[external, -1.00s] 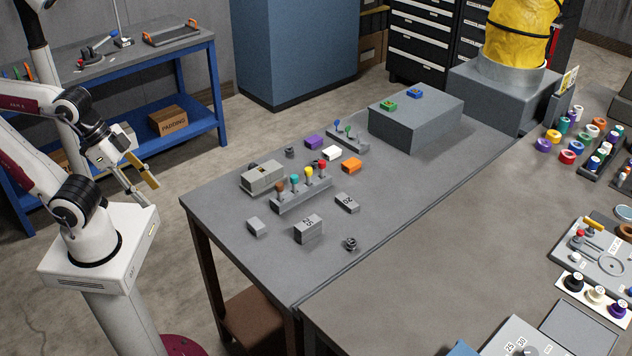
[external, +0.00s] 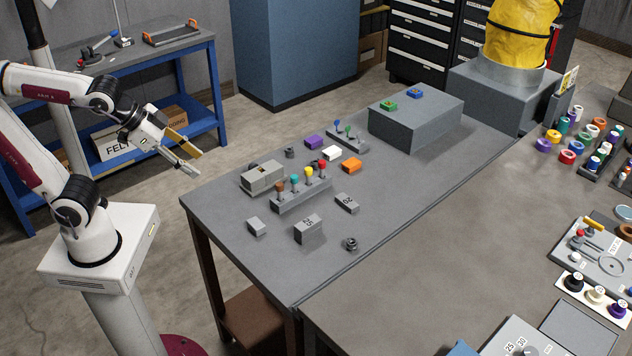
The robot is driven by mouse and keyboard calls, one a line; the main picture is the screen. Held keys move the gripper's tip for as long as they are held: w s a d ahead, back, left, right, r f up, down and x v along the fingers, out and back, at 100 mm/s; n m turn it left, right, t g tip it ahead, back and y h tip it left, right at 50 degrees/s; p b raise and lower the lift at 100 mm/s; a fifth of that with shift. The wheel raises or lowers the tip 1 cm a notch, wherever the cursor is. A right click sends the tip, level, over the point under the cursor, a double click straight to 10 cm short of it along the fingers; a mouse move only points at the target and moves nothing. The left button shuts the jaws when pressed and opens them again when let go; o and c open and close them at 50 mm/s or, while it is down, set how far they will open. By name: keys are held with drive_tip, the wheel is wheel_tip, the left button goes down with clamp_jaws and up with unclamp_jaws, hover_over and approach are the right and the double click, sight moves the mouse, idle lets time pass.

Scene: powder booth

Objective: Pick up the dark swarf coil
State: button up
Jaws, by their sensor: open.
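A small dark coil-like piece (external: 350,244) lies on the grey table near its front edge, right of the block marked 25; it looks like the swarf coil, though its detail is small. My gripper (external: 198,164) is open and empty. It hangs in the air off the table's left end, well left of the coil and apart from it. One finger shows a yellow face.
A small dark grey piece (external: 290,152) sits farther back. The table's front right is clear.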

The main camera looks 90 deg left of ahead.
drive_tip(key=w+a+r+t+y, duration=0.2)
drive_tip(key=w+a+r+y, duration=0.1)
drive_tip(key=w+a, duration=1.3)
drive_tip(key=w+a+f+t, duration=0.1)
drive_tip(key=w+a+f, duration=0.15)
drive_tip(key=a, duration=0.55)
drive_tip(key=w+a+f+t, duration=0.2)
drive_tip(key=w+a, duration=0.2)
drive_tip(key=a, duration=0.4)
drive_tip(key=m+t+h, duration=0.1)
drive_tip(key=t+h, duration=0.2)
hover_over(276, 153)
drive_tip(key=w, duration=0.3)
wheel_tip(276, 153, down, 18)
drive_tip(key=s+f+h, duration=0.1)
drive_tip(key=s+f, duration=0.1)
drive_tip(key=f, duration=0.1)
drive_tip(key=s+f+t+h, duration=0.1)
drive_tip(key=s+f, duration=0.2)
drive_tip(key=shift+s+f, duration=0.3)
drive_tip(key=shift+s, duration=0.05)
drive_tip(key=shift+w+f, duration=0.2)
drive_tip(key=shift+w, duration=1.1)
